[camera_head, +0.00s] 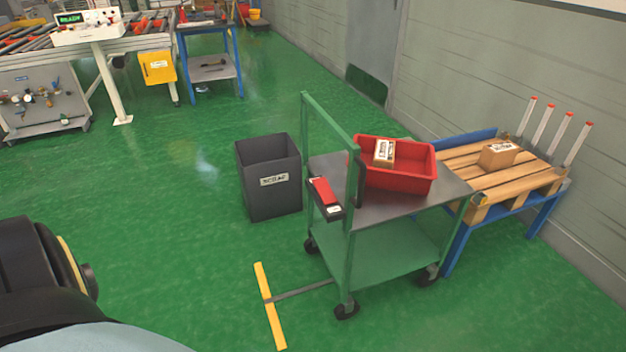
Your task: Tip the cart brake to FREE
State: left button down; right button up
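The cart (385,254) stands right of centre, with a green frame, a grey top, a green lower shelf and dark casters. The brake (324,191) appears to be the red rocker on a dark box at the cart's near left side, beside the green handle frame. A small white label (333,209) sits at its lower end; its words are too small to read. I cannot tell which way the brake is tipped. Neither gripper is in view. A dark rounded part of mine fills the lower left, well apart from the cart.
A red bin (412,181) with a box (384,151) is on the cart. A dark scrap bin (262,208) stands left of it. A wooden pallet (535,178) on a blue stand is at right. Green floor at left is clear.

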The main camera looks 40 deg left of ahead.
aim_at(327, 194)
jog(key=u, duration=0.85)
jog(key=i, duration=0.5)
